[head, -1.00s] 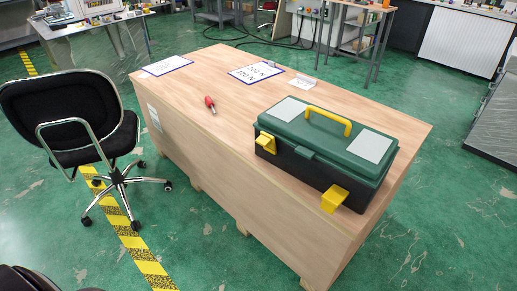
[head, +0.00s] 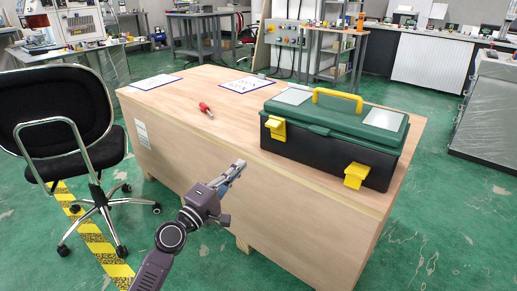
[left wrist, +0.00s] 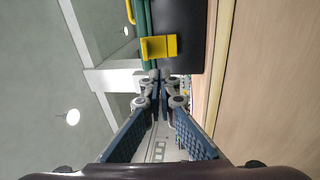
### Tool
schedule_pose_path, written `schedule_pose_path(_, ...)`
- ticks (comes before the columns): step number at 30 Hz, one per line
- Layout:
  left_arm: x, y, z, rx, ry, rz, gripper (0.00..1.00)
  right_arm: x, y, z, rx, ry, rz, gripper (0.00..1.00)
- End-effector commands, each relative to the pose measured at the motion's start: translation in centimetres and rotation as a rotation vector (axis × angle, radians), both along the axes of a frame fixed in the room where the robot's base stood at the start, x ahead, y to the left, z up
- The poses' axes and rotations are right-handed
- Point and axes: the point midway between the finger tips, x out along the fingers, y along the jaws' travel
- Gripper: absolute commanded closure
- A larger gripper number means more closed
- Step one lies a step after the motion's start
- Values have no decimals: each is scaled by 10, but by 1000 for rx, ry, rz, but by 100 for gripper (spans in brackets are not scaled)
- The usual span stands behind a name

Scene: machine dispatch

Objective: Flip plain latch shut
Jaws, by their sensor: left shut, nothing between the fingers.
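A toolbox with a green lid (head: 330,116) and a black body (head: 312,158) stands on the wooden crate table. Two yellow latches are on its front: the left latch (head: 274,127) lies near the body, and the right latch (head: 355,176) sits lower and sticks outward. I cannot tell any marking on either. My left gripper (head: 238,166) is shut and empty, in front of the crate, left of the toolbox and apart from it. In the left wrist view, the shut fingertips (left wrist: 160,76) point toward one yellow latch (left wrist: 158,47). My right gripper is not in view.
The crate table (head: 215,95) also holds a red-handled screwdriver (head: 206,109) and paper sheets (head: 243,84). A black office chair (head: 65,120) stands at left. The floor in front of the crate is clear.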

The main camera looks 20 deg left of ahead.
Motion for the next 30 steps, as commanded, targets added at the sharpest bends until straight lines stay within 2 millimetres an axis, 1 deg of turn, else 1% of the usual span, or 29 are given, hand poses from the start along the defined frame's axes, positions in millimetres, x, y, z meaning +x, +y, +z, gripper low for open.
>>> schedule_pose_path(1,-2,-1,9,-22,-25,-11,100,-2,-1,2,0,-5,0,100)
schedule_pose_path(3,-4,-2,21,-42,-42,-20,100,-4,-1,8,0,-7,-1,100)
schedule_pose_path(5,-3,-2,26,-51,-49,-24,100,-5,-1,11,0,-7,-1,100)
schedule_pose_path(8,5,-5,30,-54,-51,-25,100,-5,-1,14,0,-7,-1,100)
schedule_pose_path(11,18,-8,34,-52,-51,-24,100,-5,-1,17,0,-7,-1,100)
schedule_pose_path(15,45,-16,41,-53,-50,-24,100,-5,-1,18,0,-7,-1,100)
schedule_pose_path(24,99,-31,50,-51,-48,-24,100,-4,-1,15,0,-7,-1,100)
schedule_pose_path(30,120,-37,55,-51,-48,-24,100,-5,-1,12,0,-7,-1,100)
